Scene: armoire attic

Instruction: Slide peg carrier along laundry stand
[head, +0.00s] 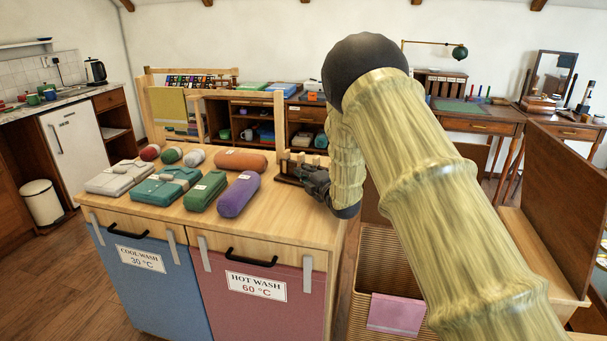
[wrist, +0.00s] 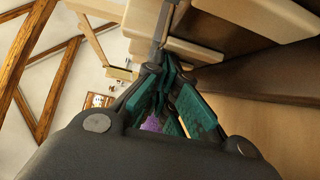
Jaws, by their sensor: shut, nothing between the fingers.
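The laundry stand (head: 170,222) is a wooden-topped unit with a blue front marked cool wash and a red front marked hot wash. The peg carrier (head: 290,179), a dark brown holder with pale wooden pegs, sits at the right end of its top. My gripper (head: 307,179) is at the carrier's right side and partly hides it. In the wrist view my gripper (wrist: 163,68) has its green-padded fingers together with nothing between them. Pale pegs and the brown carrier (wrist: 255,78) are close beside the fingertips; I cannot tell whether they touch.
Folded clothes (head: 165,184) and a purple roll (head: 239,194) lie on the stand left of the carrier, with an orange roll (head: 241,160) behind. A wooden frame (head: 280,120) rises at the back. A wicker basket (head: 375,270) stands right of the stand. The stand's front right top is bare.

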